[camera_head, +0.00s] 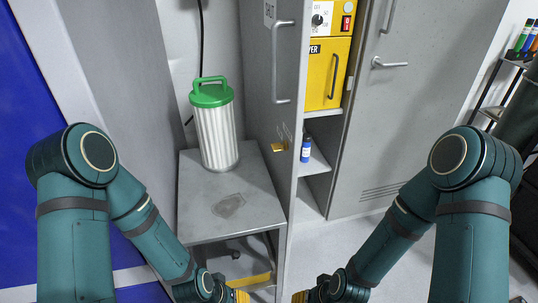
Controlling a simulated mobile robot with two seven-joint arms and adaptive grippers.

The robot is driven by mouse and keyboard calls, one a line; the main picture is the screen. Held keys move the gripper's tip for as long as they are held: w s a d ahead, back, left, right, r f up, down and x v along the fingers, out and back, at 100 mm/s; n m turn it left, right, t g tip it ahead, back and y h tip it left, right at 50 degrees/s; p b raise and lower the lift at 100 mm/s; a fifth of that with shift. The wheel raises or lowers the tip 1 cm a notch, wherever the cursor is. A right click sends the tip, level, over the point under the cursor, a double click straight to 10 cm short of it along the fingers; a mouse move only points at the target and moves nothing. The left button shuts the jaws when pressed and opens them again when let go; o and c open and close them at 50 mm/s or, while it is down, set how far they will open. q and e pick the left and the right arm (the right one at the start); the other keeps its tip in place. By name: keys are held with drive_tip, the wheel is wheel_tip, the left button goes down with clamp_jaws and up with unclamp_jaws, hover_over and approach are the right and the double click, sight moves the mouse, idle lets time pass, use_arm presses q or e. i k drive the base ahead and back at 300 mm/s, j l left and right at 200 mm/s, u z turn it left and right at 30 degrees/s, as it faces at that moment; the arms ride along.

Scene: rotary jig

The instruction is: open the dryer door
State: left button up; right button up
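The yellow dryer (318,72) stands on an upper shelf inside a grey cabinet, with part of its lettering hidden behind the cabinet door's edge. Its yellow front door looks shut and has a dark vertical handle (334,76) on the right side. A control panel (325,17) with a knob and a red switch is above it. My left gripper (238,296) and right gripper (302,297) are low at the bottom edge, well below the dryer and apart from it. Both are mostly cut off by the frame, so their opening cannot be told.
The grey cabinet door (262,75) with a long handle stands open left of the dryer. A green-lidded ribbed canister (217,140) stands on a grey metal table (190,215). A small blue bottle (306,150) is on a lower shelf. A closed grey door (405,90) is at right.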

sight(328, 56)
drive_tip(key=l+z, duration=0.1)
drive_tip(key=z, duration=0.7)
drive_tip(key=l+z, duration=0.15)
drive_tip(key=z, duration=0.6)
drive_tip(key=i+l+z, duration=0.2)
drive_tip(key=z, duration=0.2)
drive_tip(key=i+l+z, duration=0.1)
drive_tip(key=i+z, duration=0.15)
drive_tip(key=z, duration=0.2)
drive_tip(key=i+u, duration=0.2)
drive_tip(key=u, duration=0.2)
drive_tip(key=i+u, duration=0.25)
drive_tip(key=u, duration=0.2)
drive_tip(key=i+u, duration=0.2)
drive_tip(key=u, duration=0.2)
